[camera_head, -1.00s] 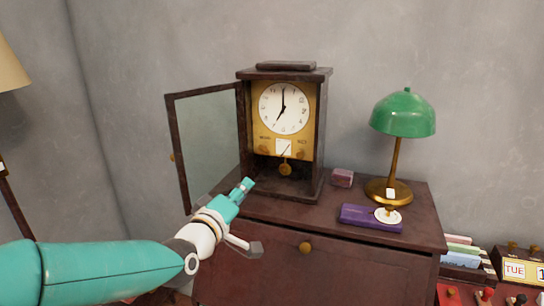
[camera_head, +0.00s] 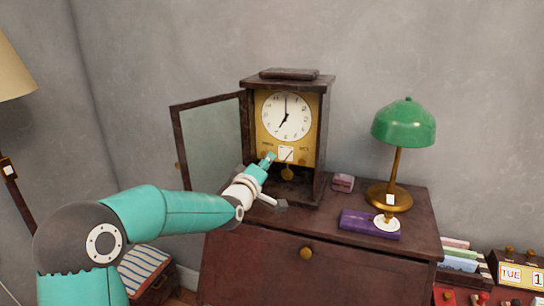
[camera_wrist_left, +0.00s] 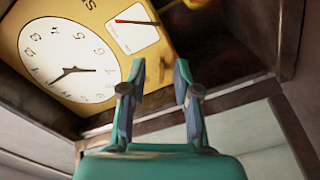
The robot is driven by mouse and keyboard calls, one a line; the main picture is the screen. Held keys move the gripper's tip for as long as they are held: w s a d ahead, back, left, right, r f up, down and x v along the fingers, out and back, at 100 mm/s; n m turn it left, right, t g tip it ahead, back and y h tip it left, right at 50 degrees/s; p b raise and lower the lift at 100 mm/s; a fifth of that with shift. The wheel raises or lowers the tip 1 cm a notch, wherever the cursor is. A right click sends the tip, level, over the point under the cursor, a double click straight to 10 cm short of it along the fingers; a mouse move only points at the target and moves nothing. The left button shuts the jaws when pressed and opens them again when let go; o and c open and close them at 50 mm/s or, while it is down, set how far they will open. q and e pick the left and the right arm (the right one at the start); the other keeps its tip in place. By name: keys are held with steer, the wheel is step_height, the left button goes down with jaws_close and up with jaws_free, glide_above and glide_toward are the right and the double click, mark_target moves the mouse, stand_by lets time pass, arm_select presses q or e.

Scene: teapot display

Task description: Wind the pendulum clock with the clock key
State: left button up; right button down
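The pendulum clock (camera_head: 284,135) stands upright on a dark red cabinet, its glass door (camera_head: 212,140) swung open to the left. Its white dial (camera_head: 287,116) sits on a gold plate, with a brass pendulum bob (camera_head: 287,174) below. My left gripper (camera_head: 268,158) is in front of the plate's lower left part. In the left wrist view, the fingers of my left gripper (camera_wrist_left: 159,74) are apart, with nothing visibly held. A small brass fitting (camera_wrist_left: 161,68) shows on the gold plate (camera_wrist_left: 108,18) between the fingertips. I cannot make out a clock key. My right gripper is not in view.
On the cabinet (camera_head: 255,262), right of the clock, are a small pinkish box (camera_head: 343,183), a purple case (camera_head: 358,222), a white round item (camera_head: 386,222) and a green lamp (camera_head: 404,124). A striped stool (camera_head: 145,268) stands at lower left.

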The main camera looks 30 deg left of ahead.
arm_select(q)
steer(key=shift+w+a, duration=0.2)
steer(key=shift+w, duration=0.45)
jaws_close()
